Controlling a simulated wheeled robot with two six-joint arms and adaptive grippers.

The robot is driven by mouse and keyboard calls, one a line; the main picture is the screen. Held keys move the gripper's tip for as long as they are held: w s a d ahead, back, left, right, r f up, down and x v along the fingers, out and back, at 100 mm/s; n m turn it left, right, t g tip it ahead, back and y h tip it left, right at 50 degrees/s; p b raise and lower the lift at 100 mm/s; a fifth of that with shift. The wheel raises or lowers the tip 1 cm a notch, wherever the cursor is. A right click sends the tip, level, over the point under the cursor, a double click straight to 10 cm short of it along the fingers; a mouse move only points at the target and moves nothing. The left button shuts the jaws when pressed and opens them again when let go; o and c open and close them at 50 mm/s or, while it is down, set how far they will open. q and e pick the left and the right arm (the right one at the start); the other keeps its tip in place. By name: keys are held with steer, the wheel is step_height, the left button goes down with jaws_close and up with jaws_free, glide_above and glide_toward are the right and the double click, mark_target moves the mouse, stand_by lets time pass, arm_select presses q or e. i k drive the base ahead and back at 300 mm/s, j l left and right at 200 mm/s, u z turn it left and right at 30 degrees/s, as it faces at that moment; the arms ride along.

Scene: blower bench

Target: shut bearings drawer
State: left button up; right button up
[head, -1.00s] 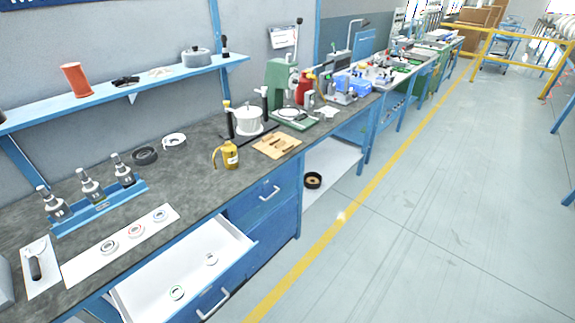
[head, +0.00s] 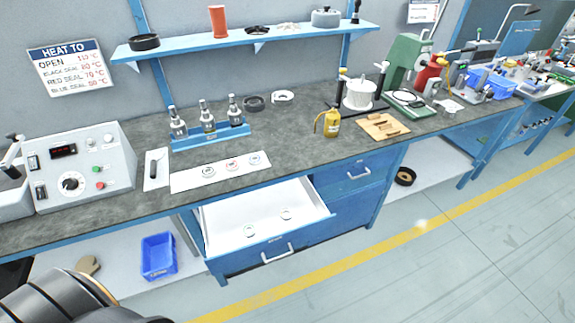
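The bearings drawer (head: 315,211) stands pulled out below the bench top, left of another drawer and its cabinet. Its inside is white and its blue front has a pale bar handle (head: 277,253). Two ring-shaped bearings lie in it, one at the left (head: 250,231) and one further right (head: 286,214). A dark, rounded part of my own arm shows at the bottom left. Neither gripper is in view, so their distance from the drawer cannot be seen.
A closed drawer (head: 358,170) sits to the right. A white mat (head: 190,180) with three rings and a control box (head: 80,165) stand on the bench top. A blue bin (head: 158,256) is on the lower shelf. The floor before the drawer is clear.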

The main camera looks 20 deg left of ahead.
mark_target(223, 222)
steer(key=u, duration=0.8)
